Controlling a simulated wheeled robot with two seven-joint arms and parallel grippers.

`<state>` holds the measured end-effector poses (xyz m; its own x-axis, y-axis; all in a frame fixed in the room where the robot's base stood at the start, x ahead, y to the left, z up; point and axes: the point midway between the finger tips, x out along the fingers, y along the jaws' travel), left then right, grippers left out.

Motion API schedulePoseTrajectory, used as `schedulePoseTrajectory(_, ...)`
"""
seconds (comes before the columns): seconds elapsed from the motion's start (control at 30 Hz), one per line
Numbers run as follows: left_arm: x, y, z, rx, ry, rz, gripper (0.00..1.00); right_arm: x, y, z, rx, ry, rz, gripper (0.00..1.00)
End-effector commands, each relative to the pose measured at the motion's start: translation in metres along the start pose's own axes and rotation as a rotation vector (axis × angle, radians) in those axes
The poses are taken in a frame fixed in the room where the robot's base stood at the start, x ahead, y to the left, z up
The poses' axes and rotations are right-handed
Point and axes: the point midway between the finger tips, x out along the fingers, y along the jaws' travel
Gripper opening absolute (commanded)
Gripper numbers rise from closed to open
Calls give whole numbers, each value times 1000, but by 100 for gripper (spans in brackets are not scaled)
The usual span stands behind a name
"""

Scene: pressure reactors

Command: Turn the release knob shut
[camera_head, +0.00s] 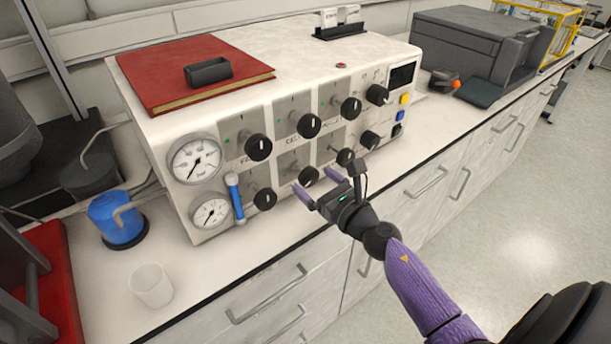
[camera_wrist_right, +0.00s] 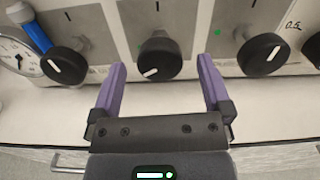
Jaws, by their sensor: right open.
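A white control panel (camera_head: 390,60) carries two rows of black round knobs with white marks. My right gripper (camera_head: 315,181) is open in front of the lower row. Its purple fingers stand either side of the second lower knob from the left (camera_head: 308,176), apart from it as far as I can tell. In the right wrist view, this knob (camera_wrist_right: 158,60) sits between the open fingertips, its white mark slanted. Knobs to its left (camera_wrist_right: 65,65) and right (camera_wrist_right: 262,55) also show. I cannot read which label says release. My left gripper is out of view.
Two round gauges (camera_head: 195,160) and a blue-handled lever (camera_head: 234,195) are on the panel's left. A red book (camera_head: 190,72) lies on top. A blue container (camera_head: 117,220) and a clear beaker (camera_head: 151,287) stand on the counter. Counter drawers lie below my right gripper.

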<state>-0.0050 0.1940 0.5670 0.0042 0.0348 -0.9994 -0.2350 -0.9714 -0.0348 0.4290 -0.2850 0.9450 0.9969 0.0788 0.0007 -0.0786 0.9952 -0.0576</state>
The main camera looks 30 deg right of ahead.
Motion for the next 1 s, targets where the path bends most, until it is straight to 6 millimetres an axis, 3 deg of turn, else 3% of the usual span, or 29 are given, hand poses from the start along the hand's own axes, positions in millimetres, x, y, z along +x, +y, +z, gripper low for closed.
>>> schedulePoseTrajectory(0.13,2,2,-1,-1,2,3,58,17,0,-1,2,0,-1,99)
schedulePoseTrajectory(0.43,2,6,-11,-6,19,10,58,21,0,-1,4,2,-1,99)
schedulePoseTrajectory(0.87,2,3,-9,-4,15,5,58,21,0,-1,5,2,-1,10)
schedulePoseTrajectory(0.9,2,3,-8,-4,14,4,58,21,0,-1,5,2,-1,5)
schedulePoseTrajectory(1.0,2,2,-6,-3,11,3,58,21,0,-1,8,2,-1,5)
